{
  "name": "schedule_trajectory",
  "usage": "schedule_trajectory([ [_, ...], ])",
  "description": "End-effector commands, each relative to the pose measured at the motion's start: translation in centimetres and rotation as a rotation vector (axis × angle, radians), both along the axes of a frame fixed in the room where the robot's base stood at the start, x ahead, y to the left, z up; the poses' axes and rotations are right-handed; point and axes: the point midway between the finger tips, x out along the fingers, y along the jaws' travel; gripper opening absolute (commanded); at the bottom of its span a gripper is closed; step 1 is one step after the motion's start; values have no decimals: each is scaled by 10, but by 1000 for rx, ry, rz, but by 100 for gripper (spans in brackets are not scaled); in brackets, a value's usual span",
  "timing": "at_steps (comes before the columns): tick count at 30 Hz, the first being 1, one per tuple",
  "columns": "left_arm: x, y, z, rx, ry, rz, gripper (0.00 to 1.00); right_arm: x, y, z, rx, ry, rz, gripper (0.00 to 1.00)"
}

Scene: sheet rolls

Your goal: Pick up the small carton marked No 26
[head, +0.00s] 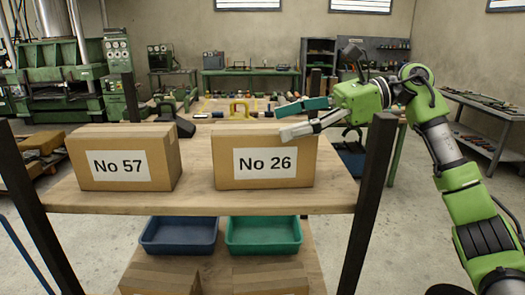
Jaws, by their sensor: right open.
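The small carton marked No 26 (265,182) stands upright on the right part of the wooden shelf (199,197), its label facing me. My right gripper (283,121) comes in from the right and is open and empty. Its fingers point left, above the carton's top right part in the picture. One pale finger hides a bit of the carton's top edge; I cannot tell whether it touches. My left gripper is not in view.
A carton marked No 57 (124,157) stands to the left, with a gap of bare shelf between. Dark posts (368,205) bound the shelf at both sides. Below are a blue tray (178,235), a green tray (263,235) and more cartons.

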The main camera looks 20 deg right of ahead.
Motion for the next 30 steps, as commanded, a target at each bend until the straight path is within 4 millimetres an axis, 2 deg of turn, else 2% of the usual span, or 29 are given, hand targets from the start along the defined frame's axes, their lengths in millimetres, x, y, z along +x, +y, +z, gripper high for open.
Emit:
schedule_trajectory([
  [6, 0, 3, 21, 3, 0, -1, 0, 8, 27, -6, 1, 4, 3, 80],
  [10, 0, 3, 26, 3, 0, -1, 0, 13, 42, -13, 1, 2, 3, 80],
  [19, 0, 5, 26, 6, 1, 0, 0, 14, 47, -17, 1, 1, 0, 80],
  [20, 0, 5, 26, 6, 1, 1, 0, 14, 47, -17, 1, 1, 0, 75],
  [28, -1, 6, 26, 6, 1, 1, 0, 14, 46, -17, 1, 2, 0, 4],
  [30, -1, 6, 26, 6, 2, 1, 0, 14, 46, -13, 8, -5, 0, 3],
])
